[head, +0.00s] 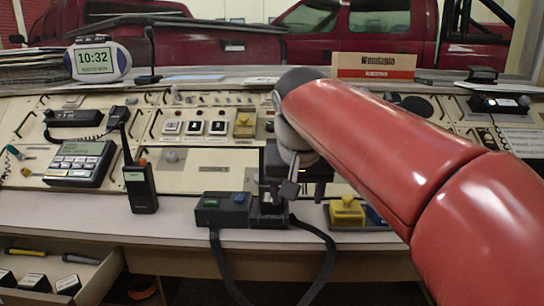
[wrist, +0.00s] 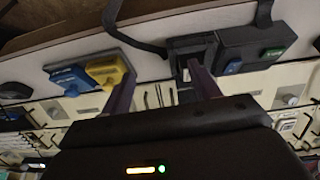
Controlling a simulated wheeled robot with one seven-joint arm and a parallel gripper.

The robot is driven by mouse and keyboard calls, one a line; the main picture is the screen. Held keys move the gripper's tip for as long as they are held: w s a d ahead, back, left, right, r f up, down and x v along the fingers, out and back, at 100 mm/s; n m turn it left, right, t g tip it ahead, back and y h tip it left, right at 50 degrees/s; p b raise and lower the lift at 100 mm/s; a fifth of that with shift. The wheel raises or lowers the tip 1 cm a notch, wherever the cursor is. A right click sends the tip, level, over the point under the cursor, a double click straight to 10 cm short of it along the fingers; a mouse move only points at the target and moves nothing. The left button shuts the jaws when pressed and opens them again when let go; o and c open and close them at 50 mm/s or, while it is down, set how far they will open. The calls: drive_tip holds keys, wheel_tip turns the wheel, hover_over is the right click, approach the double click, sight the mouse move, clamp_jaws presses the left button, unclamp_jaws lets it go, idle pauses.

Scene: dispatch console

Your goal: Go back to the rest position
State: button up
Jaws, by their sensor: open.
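My gripper (head: 296,196) hangs from my red arm over the front of the console desk, fingers pointing down. It also shows in the wrist view (wrist: 162,88), where its two purple-grey fingers stand wide apart with nothing seen between them. A black box (head: 222,208) with a green and a blue button lies by the gripper, to its left; its right end is near one finger, and I cannot tell if they touch. In the wrist view the box (wrist: 250,48) is at the upper right, with one finger overlapping its end.
A yellow block (head: 347,210) and a blue block (wrist: 68,78) sit on a dark tray beside the gripper. Black cables (head: 326,262) hang over the desk edge. A handheld radio (head: 140,186) stands left. An open drawer (head: 98,280) is at lower left.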

drive_tip(key=s+d+f, duration=0.5)
drive_tip(key=s+f, duration=0.3)
drive_tip(key=s, duration=0.1)
drive_tip(key=s+d+f, duration=0.6)
drive_tip(key=s+f, duration=0.3)
drive_tip(key=s, duration=0.1)
drive_tip(key=shift+f+t, duration=0.3)
drive_tip(key=shift+t, duration=0.1)
